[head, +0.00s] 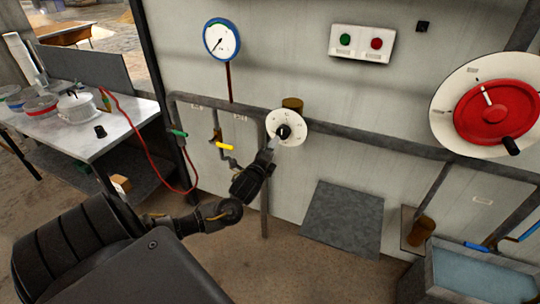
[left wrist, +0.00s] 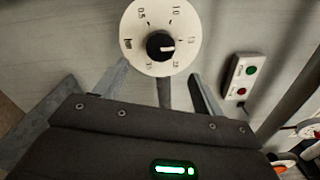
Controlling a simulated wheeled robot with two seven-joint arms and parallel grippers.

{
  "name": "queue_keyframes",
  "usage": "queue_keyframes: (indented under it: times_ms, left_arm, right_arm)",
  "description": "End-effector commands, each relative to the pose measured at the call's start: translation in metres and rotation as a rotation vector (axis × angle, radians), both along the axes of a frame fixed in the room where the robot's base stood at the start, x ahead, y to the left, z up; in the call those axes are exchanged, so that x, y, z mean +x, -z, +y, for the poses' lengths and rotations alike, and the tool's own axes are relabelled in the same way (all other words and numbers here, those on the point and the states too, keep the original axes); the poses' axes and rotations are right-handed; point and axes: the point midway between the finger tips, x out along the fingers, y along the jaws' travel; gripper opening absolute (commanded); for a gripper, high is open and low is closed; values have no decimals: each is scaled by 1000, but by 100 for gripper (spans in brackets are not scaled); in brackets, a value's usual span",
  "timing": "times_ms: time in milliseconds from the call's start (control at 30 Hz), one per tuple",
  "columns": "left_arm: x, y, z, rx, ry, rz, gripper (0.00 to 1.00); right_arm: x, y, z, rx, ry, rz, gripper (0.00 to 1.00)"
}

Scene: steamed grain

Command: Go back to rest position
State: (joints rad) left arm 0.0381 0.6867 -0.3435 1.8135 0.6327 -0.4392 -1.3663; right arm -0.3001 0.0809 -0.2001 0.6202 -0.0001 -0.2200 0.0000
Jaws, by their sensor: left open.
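My left gripper (head: 271,146) reaches from the lower left up to a white round dial (head: 290,126) with a black knob on the grey wall panel. In the left wrist view the dial (left wrist: 152,18) shows its numbers and the black knob (left wrist: 161,46) ahead of the fingers. The gripper's fingers (left wrist: 160,88) are spread apart with nothing between them. The fingertips look close to the dial, and I cannot tell whether they touch it. My right gripper does not show in either view.
A pressure gauge (head: 221,39), a button box (head: 361,43) and a red handwheel (head: 497,112) are on the panel. Pipes (head: 365,149) run across it. A metal table (head: 93,134) with bowls stands at left, with a red hose (head: 152,160). A water basin (head: 480,275) is at lower right.

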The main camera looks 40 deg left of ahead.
Motion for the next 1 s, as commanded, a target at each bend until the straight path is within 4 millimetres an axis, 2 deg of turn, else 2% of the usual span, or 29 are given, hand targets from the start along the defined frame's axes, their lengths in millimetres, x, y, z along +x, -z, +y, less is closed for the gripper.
queue_keyframes:
  times_ms: [200, 733, 867, 933, 967, 1000]
  left_arm:
    - [-10, -1, -3, 0, -1, -1, 70]
    - [-10, -1, -3, -5, 0, -3, 70]
    - [-10, -1, -5, -87, 6, -35, 70]
    - [-7, 5, -7, -174, 22, -54, 70]
    - [-6, 14, -4, -215, 23, -54, 70]
    - [-4, 32, 2, -277, 18, -43, 70]
  right_arm:
    - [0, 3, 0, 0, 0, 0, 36]
    - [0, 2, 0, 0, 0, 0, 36]
    - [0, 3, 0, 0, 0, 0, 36]
    - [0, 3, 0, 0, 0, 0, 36]
    - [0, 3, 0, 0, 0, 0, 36]
    - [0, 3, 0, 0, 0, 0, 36]
